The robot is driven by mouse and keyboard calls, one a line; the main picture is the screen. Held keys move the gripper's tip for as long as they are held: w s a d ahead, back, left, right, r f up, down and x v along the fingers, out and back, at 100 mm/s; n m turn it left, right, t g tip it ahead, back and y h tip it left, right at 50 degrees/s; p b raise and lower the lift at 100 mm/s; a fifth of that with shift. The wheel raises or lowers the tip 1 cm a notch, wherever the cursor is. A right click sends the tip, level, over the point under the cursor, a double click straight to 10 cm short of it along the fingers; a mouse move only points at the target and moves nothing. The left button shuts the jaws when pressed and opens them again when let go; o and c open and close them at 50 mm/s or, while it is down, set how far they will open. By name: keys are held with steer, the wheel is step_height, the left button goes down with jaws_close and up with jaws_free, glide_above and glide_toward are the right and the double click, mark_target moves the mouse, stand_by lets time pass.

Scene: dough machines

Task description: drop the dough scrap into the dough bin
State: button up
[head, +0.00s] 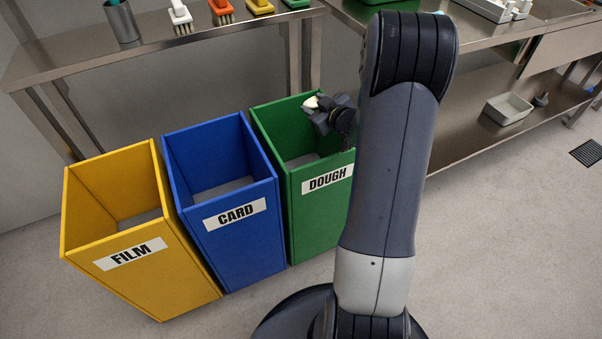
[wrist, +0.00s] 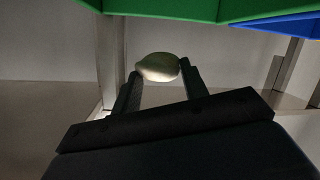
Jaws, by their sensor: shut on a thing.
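The dough scrap (head: 311,102) is a small pale lump at the tip of my gripper (head: 318,108) in the head view. In the wrist view the scrap (wrist: 157,67) sits between the two fingertips of my gripper (wrist: 160,72), which is shut on it. The dough bin (head: 322,180) is the green open-topped box with a white DOUGH label. In the head view my gripper and the scrap appear over the dough bin's opening, near its back edge. My arm hides the bin's right part. The bin's green edge (wrist: 265,10) shows at the top of the wrist view.
The blue CARD bin (head: 236,240) stands left of the dough bin, and the yellow FILM bin (head: 150,280) is further left. A steel table with several brushes (head: 220,12) and a metal cup (head: 121,20) is behind. A grey tray (head: 508,108) lies on a shelf at right.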

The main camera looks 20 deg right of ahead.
steer(key=o, duration=1.1)
steer(key=shift+c, duration=0.2)
steer(key=p+v, duration=0.2)
steer(key=v, duration=0.8)
steer(key=shift+s, duration=0.4)
steer(key=b+x, duration=0.2)
steer(key=x, duration=0.9)
steer(key=shift+w, duration=0.1)
steer(key=shift+r+p, duration=2.5)
steer(key=shift+r, duration=0.4)
steer(key=shift+f, duration=0.15)
